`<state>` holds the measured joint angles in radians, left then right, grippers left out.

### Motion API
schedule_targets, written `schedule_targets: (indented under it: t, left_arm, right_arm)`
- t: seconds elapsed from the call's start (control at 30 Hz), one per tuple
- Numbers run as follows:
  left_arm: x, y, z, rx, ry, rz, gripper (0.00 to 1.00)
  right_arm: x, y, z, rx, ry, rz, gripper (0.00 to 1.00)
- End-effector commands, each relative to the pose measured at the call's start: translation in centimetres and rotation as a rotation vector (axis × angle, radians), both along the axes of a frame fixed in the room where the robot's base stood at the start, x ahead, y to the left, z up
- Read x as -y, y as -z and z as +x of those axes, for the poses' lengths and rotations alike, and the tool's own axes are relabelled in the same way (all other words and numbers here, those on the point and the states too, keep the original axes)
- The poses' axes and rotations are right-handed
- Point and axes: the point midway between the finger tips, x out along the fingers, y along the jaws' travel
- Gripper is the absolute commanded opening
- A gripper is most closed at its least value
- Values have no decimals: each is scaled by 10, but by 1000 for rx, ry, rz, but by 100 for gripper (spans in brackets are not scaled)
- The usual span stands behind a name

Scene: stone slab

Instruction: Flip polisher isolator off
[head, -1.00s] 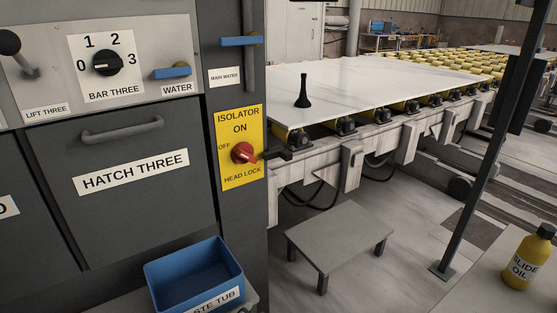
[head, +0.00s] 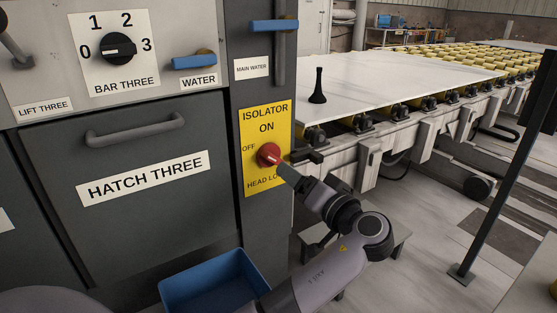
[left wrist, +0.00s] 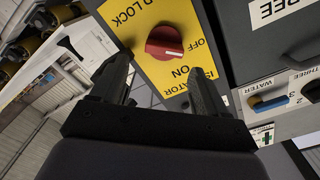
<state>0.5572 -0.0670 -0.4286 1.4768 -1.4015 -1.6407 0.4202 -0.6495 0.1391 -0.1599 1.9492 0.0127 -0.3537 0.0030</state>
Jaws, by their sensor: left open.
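The red isolator knob (head: 268,154) sits on a yellow plate (head: 250,122) marked ISOLATOR, ON, OFF and HEAD LOCK. The knob also shows in the left wrist view (left wrist: 165,42), with a pale mark on its handle; I cannot tell its exact setting. My left gripper (head: 282,168) is at the knob's lower right in the head view and covers part of the HEAD LOCK label. In the left wrist view its two fingers (left wrist: 162,72) are apart, with the knob just beyond the gap. Contact cannot be told. My right gripper is not in view.
Hatch three (head: 150,170) and the bar three dial (head: 118,47) are left of the plate. A main water lever (head: 273,27) is above it. A blue tub (head: 215,275) stands below.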

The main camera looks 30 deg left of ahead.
Motion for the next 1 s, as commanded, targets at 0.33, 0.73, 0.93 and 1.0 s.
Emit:
schedule_targets:
  t: [0.33, 0.73, 0.93, 1.0]
  left_arm:
    - [-34, -9, 12, 18, -22, 11, 74]
    - [-66, -7, 26, 17, -18, 8, 74]
    - [-66, -7, 26, 17, -18, 8, 71]
    - [-66, -7, 26, 17, -18, 8, 48]
  right_arm:
    - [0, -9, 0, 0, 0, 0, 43]
    - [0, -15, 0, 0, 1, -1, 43]
    - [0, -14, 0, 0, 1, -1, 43]
    - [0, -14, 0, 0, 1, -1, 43]
